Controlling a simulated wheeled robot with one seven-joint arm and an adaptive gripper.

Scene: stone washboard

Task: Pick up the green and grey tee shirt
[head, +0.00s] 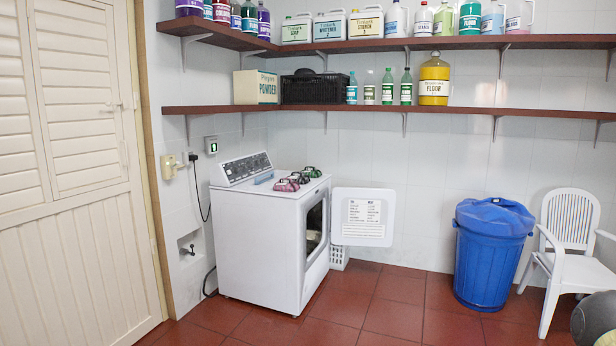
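On top of the white washer or dryer (262,230) lie several small bundles. One bundle at the back right (312,171) looks green and greyish; it may be the tee shirt, but it is too small to tell. Pink and green bundles (288,184) lie in front of it, close together. Some pale cloth (313,236) shows inside the machine's open front; its colours are unclear. My gripper is not in view.
The machine's door (364,217) stands open to the right. A blue bin (488,254), a white chair (570,245) and a grey ball (595,320) are at the right. Shelves (390,108) with bottles run above. The red tiled floor (390,318) in front is clear.

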